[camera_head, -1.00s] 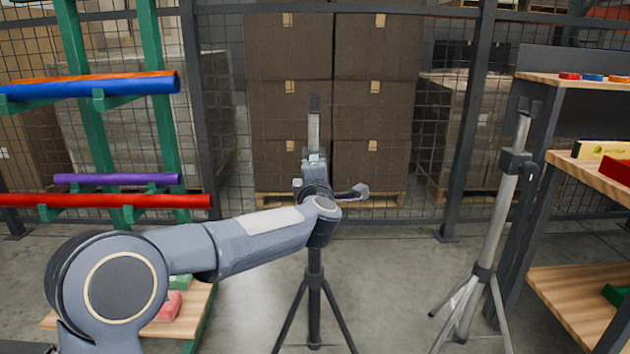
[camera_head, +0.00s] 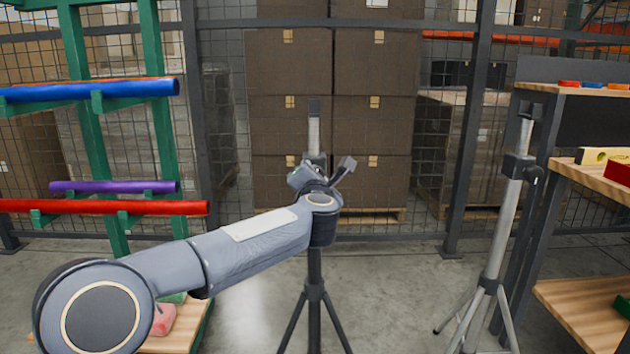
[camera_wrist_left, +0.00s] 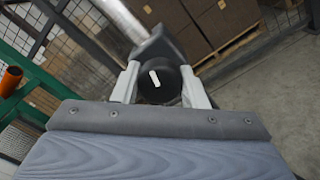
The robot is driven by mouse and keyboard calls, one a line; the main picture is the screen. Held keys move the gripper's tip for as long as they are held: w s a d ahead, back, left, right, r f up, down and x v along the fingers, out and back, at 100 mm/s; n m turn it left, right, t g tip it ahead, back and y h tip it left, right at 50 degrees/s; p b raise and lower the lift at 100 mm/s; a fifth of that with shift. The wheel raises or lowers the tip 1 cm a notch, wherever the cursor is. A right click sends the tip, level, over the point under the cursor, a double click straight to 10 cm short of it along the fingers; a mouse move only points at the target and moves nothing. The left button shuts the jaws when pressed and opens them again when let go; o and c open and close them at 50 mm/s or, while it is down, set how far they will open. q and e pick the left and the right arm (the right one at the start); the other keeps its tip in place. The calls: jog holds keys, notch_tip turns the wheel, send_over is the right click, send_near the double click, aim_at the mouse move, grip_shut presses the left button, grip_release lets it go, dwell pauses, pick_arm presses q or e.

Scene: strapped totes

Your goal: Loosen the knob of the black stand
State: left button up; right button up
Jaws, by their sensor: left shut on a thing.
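The black stand (camera_head: 315,272) stands upright in the middle of the head view, with a pale upper tube and spread black legs. My left arm reaches across to it, and the wrist hides the stand's collar and knob in that view. In the left wrist view, the round black knob (camera_wrist_left: 168,92) with a white mark on its face sits between the two pale fingers of my left gripper (camera_wrist_left: 160,88). The gripper is shut on the knob. My right gripper is not in view.
A grey stand (camera_head: 500,230) with a black collar stands at the right, beside a wooden-shelved rack (camera_head: 585,300). A green rack with coloured tubes (camera_head: 110,206) is at the left. A mesh fence and stacked brown boxes (camera_head: 375,75) are behind.

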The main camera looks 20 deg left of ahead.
pick_arm(q)
jog(key=shift+f, duration=0.1)
dwell(0.4)
jog(key=o, duration=1)
jog(key=shift+p+v, duration=0.65)
jog(key=shift+v, duration=3.25)
